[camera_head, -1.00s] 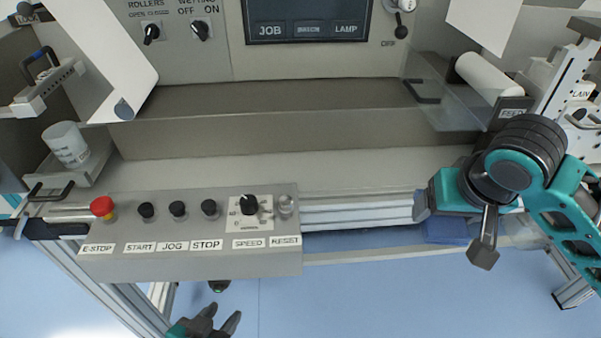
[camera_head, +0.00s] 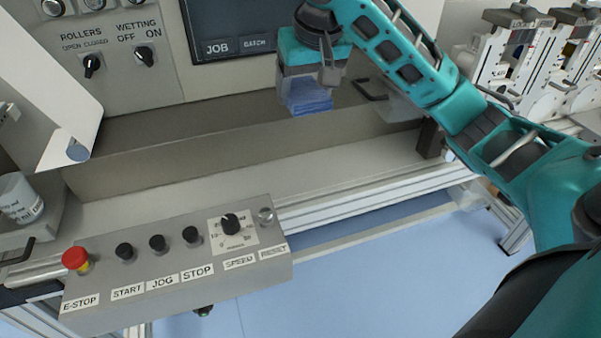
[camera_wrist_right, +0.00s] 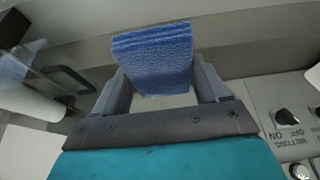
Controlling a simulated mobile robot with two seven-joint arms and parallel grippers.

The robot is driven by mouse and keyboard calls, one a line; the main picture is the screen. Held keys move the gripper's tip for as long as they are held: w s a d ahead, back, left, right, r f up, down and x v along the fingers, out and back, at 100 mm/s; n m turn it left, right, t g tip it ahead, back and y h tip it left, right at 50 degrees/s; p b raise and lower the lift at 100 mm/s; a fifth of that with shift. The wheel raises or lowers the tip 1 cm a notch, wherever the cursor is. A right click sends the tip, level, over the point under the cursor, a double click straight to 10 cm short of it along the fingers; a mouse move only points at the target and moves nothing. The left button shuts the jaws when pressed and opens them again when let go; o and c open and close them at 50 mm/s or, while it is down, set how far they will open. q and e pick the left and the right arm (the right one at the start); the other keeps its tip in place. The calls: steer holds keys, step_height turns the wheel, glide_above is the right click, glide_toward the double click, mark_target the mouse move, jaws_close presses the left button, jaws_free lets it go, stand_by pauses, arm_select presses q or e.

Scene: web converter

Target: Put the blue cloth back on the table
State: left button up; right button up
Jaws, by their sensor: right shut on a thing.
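The blue cloth (camera_head: 309,97) is a folded, textured pad below my right gripper (camera_head: 305,88) in the head view. In the right wrist view the cloth (camera_wrist_right: 155,58) sits between the two grey fingers of the right gripper (camera_wrist_right: 165,85), which is shut on it. The gripper holds the cloth raised in front of the machine's grey front, below the dark display. My left gripper is not in view.
The control box (camera_head: 175,268) with an E-stop (camera_head: 76,259) and several knobs stands at the front left. A white cup (camera_head: 20,198) is at the left edge. A clear panel and dark handle (camera_head: 370,90) are just right of the gripper. The ledge's middle is clear.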

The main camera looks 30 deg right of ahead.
mark_target(304, 178)
steer(key=shift+d+f, duration=0.15)
steer(key=shift+f, duration=0.05)
step_height(304, 178, down, 19)
steer(key=shift+f, duration=0.1)
stand_by(0.3)
steer(key=shift+f, duration=0.1)
steer(key=o, duration=1)
steer(key=shift+d, duration=0.1)
steer(key=v, duration=1.2)
